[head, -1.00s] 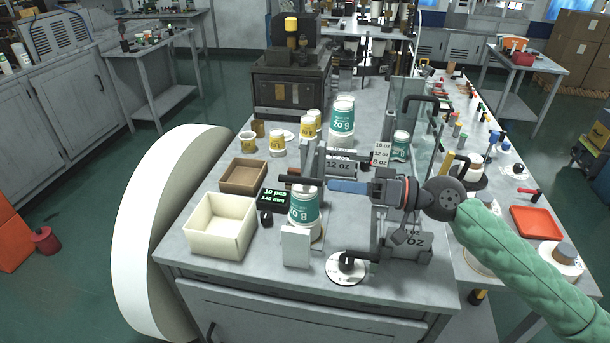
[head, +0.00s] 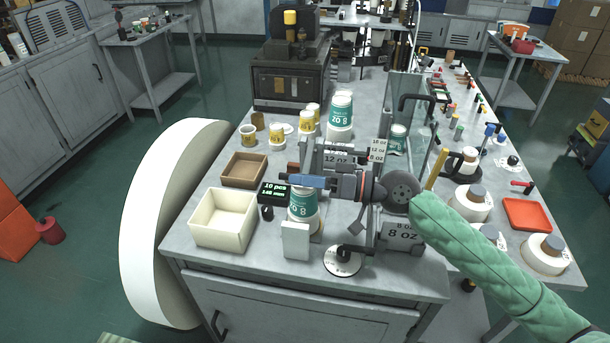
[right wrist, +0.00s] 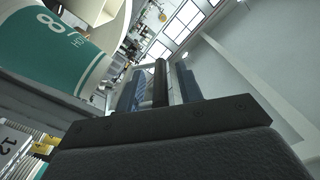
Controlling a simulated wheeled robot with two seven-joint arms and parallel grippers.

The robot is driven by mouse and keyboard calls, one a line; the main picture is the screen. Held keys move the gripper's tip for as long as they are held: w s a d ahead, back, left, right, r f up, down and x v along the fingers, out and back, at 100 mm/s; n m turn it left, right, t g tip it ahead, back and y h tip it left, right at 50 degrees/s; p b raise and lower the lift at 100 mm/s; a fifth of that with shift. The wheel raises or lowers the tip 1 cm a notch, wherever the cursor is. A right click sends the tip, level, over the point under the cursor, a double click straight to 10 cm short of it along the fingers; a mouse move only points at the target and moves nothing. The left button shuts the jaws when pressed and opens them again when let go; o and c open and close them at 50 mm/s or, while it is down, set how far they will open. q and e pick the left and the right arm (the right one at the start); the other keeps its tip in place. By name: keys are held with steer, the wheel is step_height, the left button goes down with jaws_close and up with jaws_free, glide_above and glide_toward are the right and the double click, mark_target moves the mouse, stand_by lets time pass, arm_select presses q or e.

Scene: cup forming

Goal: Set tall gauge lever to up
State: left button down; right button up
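The gauge stands at the front of the bench, with a dark display (head: 273,193) reading "10 pcs 148 mm" and a teal 8 oz cup stack (head: 303,206). A short dark bar with a brownish end (head: 293,167), apparently the tall gauge lever, lies level above the stack. My right gripper (head: 308,181) reaches it from the right, its blue fingers over the stack. In the right wrist view a black bar (right wrist: 160,82) lies between the two spread fingers, with narrow gaps visible. The fingers hide part of the bar. My left gripper is out of view.
A cream bin (head: 222,218) and a brown tray (head: 244,170) sit left of the gauge. A grey block (head: 295,240) and a white disc with a black knob (head: 343,262) stand in front.

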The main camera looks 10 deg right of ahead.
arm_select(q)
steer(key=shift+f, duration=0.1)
arm_select(e)
jaws_close()
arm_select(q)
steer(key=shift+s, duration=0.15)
arm_select(e)
steer(key=shift+r, duration=0.1)
